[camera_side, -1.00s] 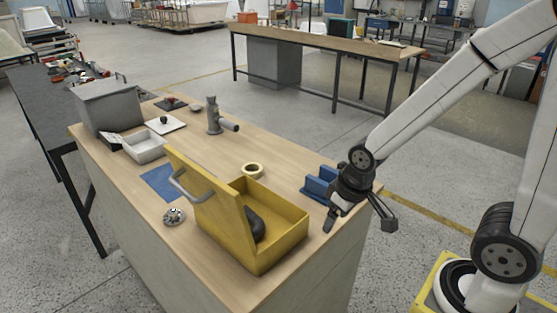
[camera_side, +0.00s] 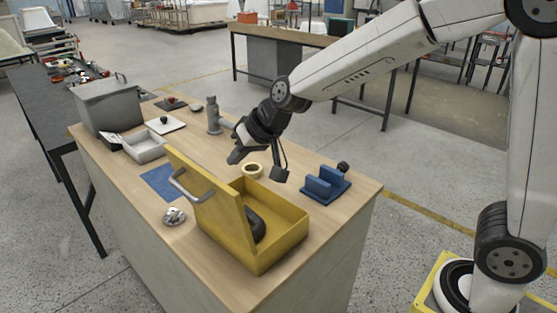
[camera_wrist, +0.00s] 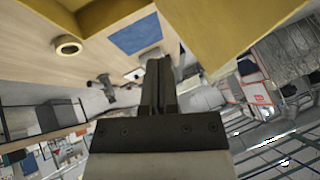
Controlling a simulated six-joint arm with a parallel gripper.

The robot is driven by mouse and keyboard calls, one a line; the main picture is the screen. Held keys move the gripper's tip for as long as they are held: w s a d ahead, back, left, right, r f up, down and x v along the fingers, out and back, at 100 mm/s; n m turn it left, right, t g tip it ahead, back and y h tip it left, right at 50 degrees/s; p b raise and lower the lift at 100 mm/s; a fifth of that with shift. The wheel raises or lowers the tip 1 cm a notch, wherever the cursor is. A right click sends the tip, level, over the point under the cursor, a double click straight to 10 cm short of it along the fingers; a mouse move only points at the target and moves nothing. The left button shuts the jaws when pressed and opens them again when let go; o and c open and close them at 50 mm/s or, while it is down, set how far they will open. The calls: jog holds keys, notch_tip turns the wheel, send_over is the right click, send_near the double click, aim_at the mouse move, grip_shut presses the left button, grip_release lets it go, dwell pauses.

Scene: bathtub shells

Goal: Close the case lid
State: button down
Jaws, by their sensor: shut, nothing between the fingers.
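The yellow case (camera_side: 285,236) stands on the wooden bench in the side view with its lid (camera_side: 205,205) raised, leaning a little past upright. A grey handle (camera_side: 181,184) is on the lid's outer face. A dark object (camera_side: 256,226) lies inside the case. My gripper (camera_side: 232,158) is shut and empty, above the bench behind the case and touching nothing that I can see. In the wrist view my gripper's fingers (camera_wrist: 158,84) are together, and a yellow panel of the case (camera_wrist: 225,30) fills the top.
A tape roll (camera_side: 252,170) lies behind the case. A blue block holder (camera_side: 326,184) stands right of it. A grey pump-like fitting (camera_side: 213,116), a white tray (camera_side: 144,146), a blue mat (camera_side: 159,182) and a grey box (camera_side: 107,104) are to the left.

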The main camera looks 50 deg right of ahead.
jog(key=w+a+r+y, duration=0.35)
jog(key=a+r, duration=0.25)
jog(key=a, duration=0.4)
jog(key=s+a+g+h, duration=0.2)
jog(key=s+a+h, duration=0.4)
jog(key=a+h, duration=0.6)
jog(key=shift+a+r+h, duration=0.35)
jog(key=shift+a+r, duration=0.05)
jog(key=shift+a, duration=0.3)
jog(key=shift+s, duration=0.1)
jog(key=w+d+f, duration=0.3)
jog(key=d+f, duration=0.5)
jog(key=shift+w+d, duration=0.3)
jog(key=shift+d, duration=0.1)
